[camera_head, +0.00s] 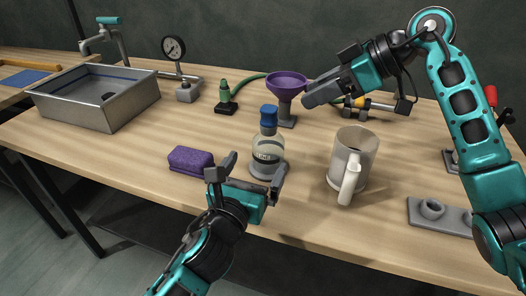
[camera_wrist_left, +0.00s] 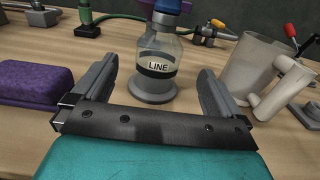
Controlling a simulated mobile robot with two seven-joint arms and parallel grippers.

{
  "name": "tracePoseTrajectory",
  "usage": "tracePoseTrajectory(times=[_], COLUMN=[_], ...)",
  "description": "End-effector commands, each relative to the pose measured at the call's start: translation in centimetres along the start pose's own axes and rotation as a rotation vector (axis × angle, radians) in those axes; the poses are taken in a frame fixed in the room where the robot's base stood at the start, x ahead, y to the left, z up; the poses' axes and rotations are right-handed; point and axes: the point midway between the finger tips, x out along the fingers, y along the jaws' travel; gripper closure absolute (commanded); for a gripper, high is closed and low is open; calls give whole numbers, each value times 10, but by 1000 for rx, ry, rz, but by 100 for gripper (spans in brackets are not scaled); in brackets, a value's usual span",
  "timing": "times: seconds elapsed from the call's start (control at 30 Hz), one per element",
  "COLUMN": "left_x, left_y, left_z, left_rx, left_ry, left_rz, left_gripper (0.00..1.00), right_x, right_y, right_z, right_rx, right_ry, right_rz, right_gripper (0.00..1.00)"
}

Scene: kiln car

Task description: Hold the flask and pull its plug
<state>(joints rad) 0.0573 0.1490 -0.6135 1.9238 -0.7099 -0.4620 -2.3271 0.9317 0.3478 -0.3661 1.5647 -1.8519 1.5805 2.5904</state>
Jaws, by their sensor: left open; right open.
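The flask (camera_head: 268,149) is clear with a dark band and a blue plug (camera_head: 268,115) in its top. It stands upright on a round grey base on the table. In the left wrist view the flask (camera_wrist_left: 159,55) shows its "LINE" label, and its top is cut off. My left gripper (camera_head: 254,168) is open at the flask's near side. In its wrist view the fingers (camera_wrist_left: 158,82) are spread to either side of the flask's base, not closed on it. My right gripper (camera_head: 308,94) is open and empty, above and right of the plug, near the purple funnel.
A purple sponge (camera_head: 191,160) lies left of the flask, and a translucent mug (camera_head: 353,160) stands right of it. A purple funnel (camera_head: 288,84) on a grey stand is behind. A metal sink (camera_head: 96,98) is at the left, and a grey holed block (camera_head: 438,215) at the right.

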Motion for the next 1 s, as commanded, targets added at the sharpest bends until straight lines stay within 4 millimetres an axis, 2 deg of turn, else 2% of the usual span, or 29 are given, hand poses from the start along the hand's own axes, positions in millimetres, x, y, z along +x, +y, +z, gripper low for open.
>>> tracePoseTrajectory(times=[0.03,0.2,0.4,0.77,1.0], left_x=[12,41,60,65,65], left_y=[0,0,0,0,0], left_z=[1,1,0,0,0], left_rx=[-2,-4,-3,-3,-3], left_ry=[-2,-1,0,0,0], left_rz=[0,0,0,-1,-1], left_gripper=[0,0,0,0,21], right_x=[0,0,0,0,0], right_y=[0,0,0,0,0], right_z=[0,0,0,0,0], right_rx=[0,0,0,0,0], right_ry=[0,0,0,0,0], right_rz=[0,0,0,0,0], right_gripper=[57,57,57,57,57])
